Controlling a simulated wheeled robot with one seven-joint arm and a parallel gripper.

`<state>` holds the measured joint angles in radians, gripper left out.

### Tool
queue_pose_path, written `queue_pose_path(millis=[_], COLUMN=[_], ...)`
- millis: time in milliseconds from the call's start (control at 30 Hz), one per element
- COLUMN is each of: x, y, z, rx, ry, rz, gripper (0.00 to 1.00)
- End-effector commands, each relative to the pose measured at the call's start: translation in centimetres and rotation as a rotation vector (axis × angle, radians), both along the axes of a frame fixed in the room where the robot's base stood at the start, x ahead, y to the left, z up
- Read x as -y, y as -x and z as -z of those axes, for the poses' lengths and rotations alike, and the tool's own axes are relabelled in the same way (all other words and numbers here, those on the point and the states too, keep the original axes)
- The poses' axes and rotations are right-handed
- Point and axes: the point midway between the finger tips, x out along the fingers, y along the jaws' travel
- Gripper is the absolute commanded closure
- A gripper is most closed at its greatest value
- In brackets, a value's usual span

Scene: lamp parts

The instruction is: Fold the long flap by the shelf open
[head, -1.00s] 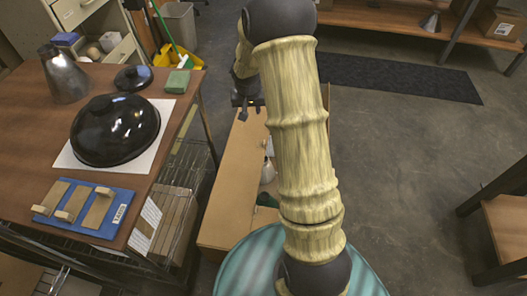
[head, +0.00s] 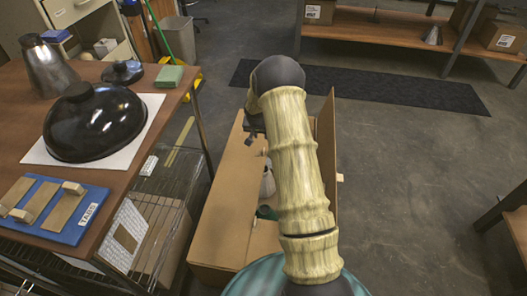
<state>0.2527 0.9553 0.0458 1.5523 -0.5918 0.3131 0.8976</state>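An open-topped cardboard box stands on the floor, partly hidden behind my arm. Its long left flap (head: 222,200), on the side by the wire rack, lies roughly flat; I cannot tell whether it covers the box or leans outward. The long right flap (head: 327,135) stands about upright. Between them show a whitish part (head: 267,184) and a dark green part (head: 266,212) inside. My gripper (head: 251,138) is over the far end of the box, near the left flap's far inner edge. My arm hides much of it, and its finger gap is unclear.
A wire rack (head: 180,185) stands under the brown table (head: 150,75), close left of the box. The table holds a black dome (head: 95,125), a metal jug (head: 48,68) and a blue board (head: 70,228). A wooden shelf (head: 385,30) stands at the back.

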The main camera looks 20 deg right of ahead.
Motion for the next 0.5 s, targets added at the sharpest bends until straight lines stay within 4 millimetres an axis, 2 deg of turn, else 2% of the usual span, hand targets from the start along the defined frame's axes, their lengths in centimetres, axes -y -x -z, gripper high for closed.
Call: queue_pose_path(millis=[267,500], x=[0.5,1.4], y=[-0.7,-1.9], z=[2.4,6.4], rx=[-0.001,-0.002], ry=[-0.001,-0.002], rz=[0.001,0.001], gripper=[0.74,0.74])
